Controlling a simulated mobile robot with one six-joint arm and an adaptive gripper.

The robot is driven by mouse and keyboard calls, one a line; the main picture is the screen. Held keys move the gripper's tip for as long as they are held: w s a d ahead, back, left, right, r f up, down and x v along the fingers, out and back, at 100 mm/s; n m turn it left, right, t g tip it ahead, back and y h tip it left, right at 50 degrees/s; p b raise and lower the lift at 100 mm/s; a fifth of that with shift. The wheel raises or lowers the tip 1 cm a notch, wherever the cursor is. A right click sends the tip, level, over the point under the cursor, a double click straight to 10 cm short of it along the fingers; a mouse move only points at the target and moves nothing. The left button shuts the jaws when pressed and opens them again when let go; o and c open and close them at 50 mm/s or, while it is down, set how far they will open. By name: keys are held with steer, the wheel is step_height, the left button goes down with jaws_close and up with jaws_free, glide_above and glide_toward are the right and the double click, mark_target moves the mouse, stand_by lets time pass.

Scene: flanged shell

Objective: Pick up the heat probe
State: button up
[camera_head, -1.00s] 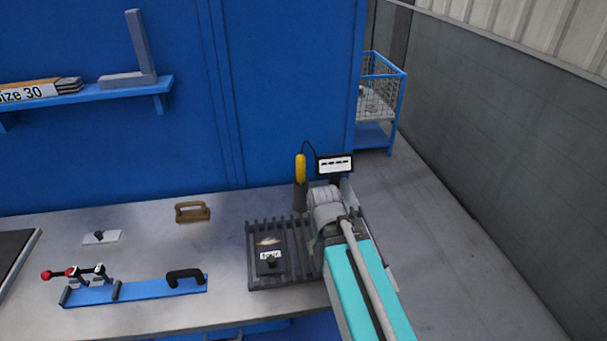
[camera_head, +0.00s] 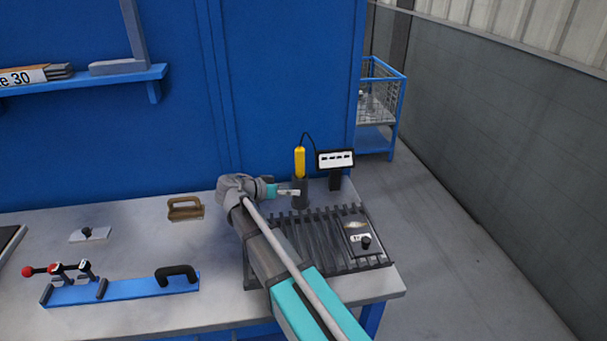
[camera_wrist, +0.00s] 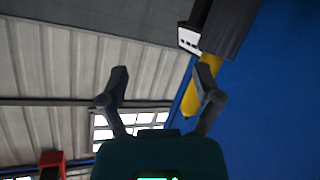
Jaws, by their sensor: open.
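The heat probe (camera_head: 300,160) has a yellow handle and stands upright in a dark holder (camera_head: 301,193) at the back of the bench. A black cable runs from its top to a small display (camera_head: 335,159). My gripper (camera_head: 291,192) is open and comes from the left, close to the holder, below the yellow handle in the head view. In the wrist view the open fingers (camera_wrist: 163,85) have nothing between them. The yellow probe (camera_wrist: 215,100) shows behind the right finger, partly hidden by it, with the dark holder (camera_wrist: 235,28) above.
A blue wall (camera_head: 280,90) stands behind the bench.

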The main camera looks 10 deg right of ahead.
mark_target(296, 160)
steer(key=w+a+r+m+t+h+b, duration=0.1)
steer(key=w+a+r+m+t+h, duration=0.1)
steer(key=a, duration=0.5)
step_height(296, 160, up, 2)
steer(key=shift+w+a+m+t+h+b, duration=0.15)
steer(key=shift+w+m+t+h+b, duration=0.35)
steer(key=shift+w, duration=0.5)
steer(key=x, duration=0.8)
steer(key=shift+w+d, duration=0.1)
steer(key=shift+d, duration=0.15)
steer(key=shift+w+x, duration=0.15)
steer(key=shift+x, duration=0.8)
steer(key=shift+w+x, duration=0.2)
steer(key=shift+x, duration=0.75)
steer(key=shift+w+d+r, duration=0.1)
steer(key=shift+w+d, duration=0.15)
steer(key=shift+d, duration=0.3)
